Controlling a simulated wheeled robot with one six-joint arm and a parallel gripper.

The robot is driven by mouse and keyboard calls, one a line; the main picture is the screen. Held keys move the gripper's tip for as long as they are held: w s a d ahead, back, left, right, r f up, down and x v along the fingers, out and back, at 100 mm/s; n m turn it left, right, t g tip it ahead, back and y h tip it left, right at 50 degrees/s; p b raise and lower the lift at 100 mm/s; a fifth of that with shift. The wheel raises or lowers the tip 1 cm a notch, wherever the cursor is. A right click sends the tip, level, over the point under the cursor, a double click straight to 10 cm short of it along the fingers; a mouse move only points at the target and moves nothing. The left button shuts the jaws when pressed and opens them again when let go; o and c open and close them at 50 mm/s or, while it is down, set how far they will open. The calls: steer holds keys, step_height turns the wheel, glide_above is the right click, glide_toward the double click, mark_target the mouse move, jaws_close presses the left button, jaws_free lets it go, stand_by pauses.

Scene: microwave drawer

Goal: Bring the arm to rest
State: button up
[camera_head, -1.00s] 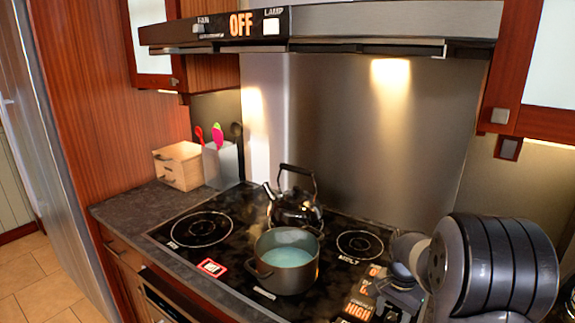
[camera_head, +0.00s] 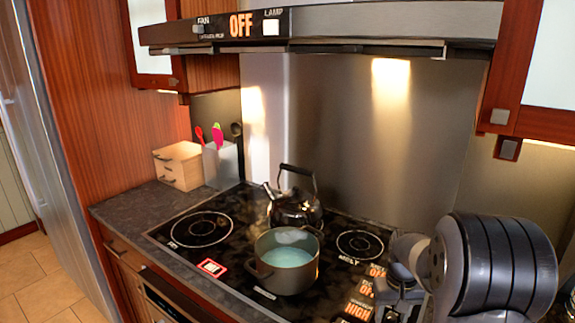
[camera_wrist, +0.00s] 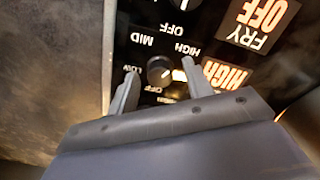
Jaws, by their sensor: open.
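My gripper (camera_wrist: 158,85) shows in the wrist view with its two fingers spread apart and nothing held between them. It is over the stove's control panel, and a round knob (camera_wrist: 159,71) shows between the fingers; I cannot tell whether they touch it. Labels LOW, MID, HIGH and OFF surround the knob. In the head view my gripper (camera_head: 392,308) is at the lower right, over the right front of the black cooktop (camera_head: 215,263), partly hidden by my arm.
A pot of bluish liquid (camera_head: 286,258) stands on the cooktop, with a dark kettle (camera_head: 294,208) behind it. A range hood (camera_head: 330,25) hangs above. A small wooden drawer box (camera_head: 178,166) and a utensil holder (camera_head: 221,164) stand at the back left.

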steer(key=shift+n, duration=1.1)
